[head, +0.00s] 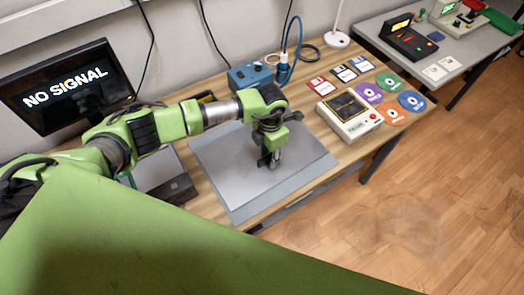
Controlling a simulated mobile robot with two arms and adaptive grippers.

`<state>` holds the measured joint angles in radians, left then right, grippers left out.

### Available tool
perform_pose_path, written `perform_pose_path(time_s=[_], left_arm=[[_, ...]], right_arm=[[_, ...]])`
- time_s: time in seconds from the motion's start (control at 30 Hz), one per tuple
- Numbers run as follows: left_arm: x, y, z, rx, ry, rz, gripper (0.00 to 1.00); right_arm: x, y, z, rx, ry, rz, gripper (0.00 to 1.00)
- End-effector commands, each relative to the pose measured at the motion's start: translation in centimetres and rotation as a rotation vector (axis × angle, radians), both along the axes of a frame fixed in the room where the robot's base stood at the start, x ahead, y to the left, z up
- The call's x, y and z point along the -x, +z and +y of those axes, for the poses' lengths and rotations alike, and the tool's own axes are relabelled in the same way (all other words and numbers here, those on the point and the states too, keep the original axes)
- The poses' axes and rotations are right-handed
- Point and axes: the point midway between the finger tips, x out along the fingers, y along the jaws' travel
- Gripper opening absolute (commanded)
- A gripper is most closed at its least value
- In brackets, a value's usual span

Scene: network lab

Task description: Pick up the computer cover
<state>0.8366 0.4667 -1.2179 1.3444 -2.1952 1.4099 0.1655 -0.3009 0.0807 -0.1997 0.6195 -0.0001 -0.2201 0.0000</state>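A flat grey metal panel, which looks like the computer cover (225,165), lies on the wooden table in the middle of the head view. A paler grey strip shows along its front and right edges. My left arm reaches in from the left over the table. My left gripper (271,161) points down over the right part of the panel. I cannot tell whether its fingers touch the panel or how far apart they are. The wrist hides part of the panel. My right gripper is not in view.
A grey box-like device (176,188) stands left of the panel, partly under my arm. A monitor (65,88) reading "NO SIGNAL" stands behind it. A beige device (348,116), discs (391,82), floppy disks (345,73) and a blue box (250,76) lie behind and right.

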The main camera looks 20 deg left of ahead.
Motion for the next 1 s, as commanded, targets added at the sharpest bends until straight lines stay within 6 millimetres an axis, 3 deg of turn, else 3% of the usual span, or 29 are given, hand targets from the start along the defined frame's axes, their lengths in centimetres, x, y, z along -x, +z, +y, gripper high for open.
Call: perform_pose_path(time_s=[0.03,0.13,0.17,0.67,0.83,1.0], left_arm=[[0.0,0.0,0.0,0.000,0.000,0.000,0.29],[0.0,0.0,0.0,0.000,0.000,0.000,0.03],[0.0,0.0,0.0,0.000,0.000,0.000,0.00],[-0.1,0.6,0.0,0.000,0.000,-0.002,0.00],[-0.3,2.7,0.0,0.001,-0.002,-0.008,0.00],[2.3,6.0,-0.8,0.003,-0.005,-0.005,0.00]], right_arm=[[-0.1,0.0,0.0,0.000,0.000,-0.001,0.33],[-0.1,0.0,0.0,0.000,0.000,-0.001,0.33],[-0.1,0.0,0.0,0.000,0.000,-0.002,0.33],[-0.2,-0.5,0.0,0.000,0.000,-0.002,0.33],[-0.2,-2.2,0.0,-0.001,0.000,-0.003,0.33],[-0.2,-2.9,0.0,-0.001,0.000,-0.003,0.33]])
